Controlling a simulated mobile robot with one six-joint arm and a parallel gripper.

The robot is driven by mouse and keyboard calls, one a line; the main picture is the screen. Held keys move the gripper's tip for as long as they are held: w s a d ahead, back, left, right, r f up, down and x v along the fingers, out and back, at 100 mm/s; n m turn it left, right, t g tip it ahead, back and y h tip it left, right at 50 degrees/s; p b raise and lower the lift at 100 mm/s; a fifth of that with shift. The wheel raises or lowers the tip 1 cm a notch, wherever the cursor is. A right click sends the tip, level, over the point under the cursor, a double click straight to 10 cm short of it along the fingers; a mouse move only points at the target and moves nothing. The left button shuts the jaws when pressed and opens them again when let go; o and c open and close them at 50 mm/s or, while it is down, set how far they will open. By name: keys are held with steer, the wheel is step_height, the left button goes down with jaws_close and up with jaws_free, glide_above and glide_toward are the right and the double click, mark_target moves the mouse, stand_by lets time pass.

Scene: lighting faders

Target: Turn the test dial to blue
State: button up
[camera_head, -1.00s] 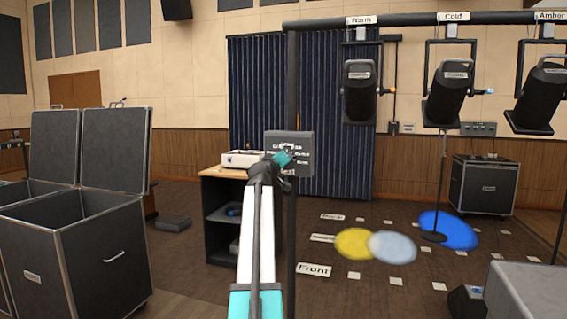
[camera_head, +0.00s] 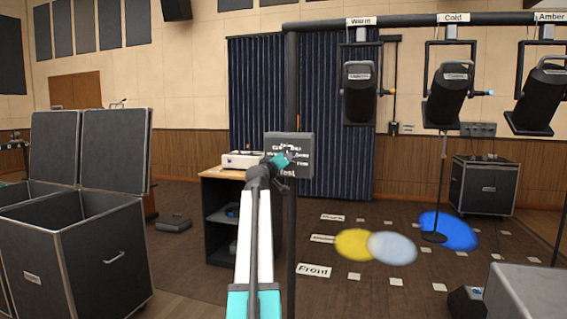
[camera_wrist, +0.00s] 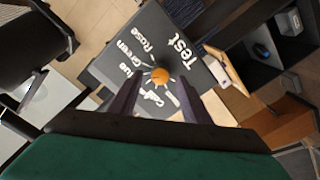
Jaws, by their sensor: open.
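The test panel (camera_head: 304,143) is a dark grey box with white lettering, fixed by the black upright. The wrist view shows its face (camera_wrist: 205,72) close up and tilted, with "Test", "Rose", "Green" and partly covered words, one ending in "ue". The dial's round orange knob (camera_wrist: 160,75) is at the middle of white marks. Which word it points at I cannot tell. My gripper (camera_wrist: 159,83) is open, its two dark fingers apart on either side of the knob, seemingly not touching it. In the head view my teal gripper (camera_head: 284,160) covers part of the panel.
A wooden-topped cabinet (camera_head: 212,172) with a white device (camera_head: 242,159) stands left of the upright. Open black cases (camera_head: 90,255) are at the left. Lamps labelled Warm (camera_head: 360,90) and Cold (camera_head: 449,92) hang from the bar. Blue (camera_head: 450,232), yellow (camera_head: 353,243) and pale light spots lie on the floor.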

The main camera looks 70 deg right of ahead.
steer(key=a+p, duration=0.1)
steer(key=a, duration=1)
steer(key=shift+s+a, duration=0.3)
steer(key=shift+s, duration=0.1)
stand_by(0.3)
